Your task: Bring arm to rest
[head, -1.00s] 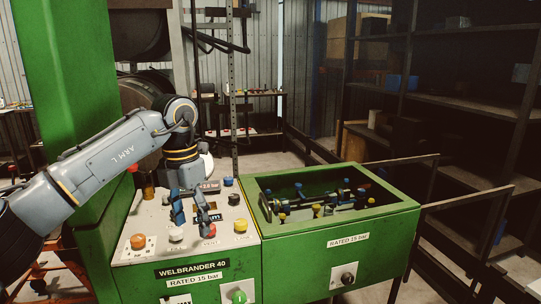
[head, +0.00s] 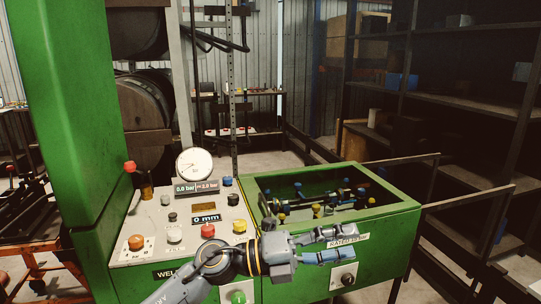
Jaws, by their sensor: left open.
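My left gripper (head: 326,246) is in front of the green machine, low in the head view. Its blue fingers point right, stand apart and hold nothing. They cover part of the "RATED 15 bar" label (head: 361,238). My left arm (head: 205,272) comes up from the bottom edge, and its wrist hides part of the machine's front and name label. My right gripper is not in view.
An open green trough (head: 400,218) with several valves and fittings is right of the panel. A green column (head: 62,110) stands at the left. Dark rails (head: 470,197) and shelving (head: 450,95) are on the right.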

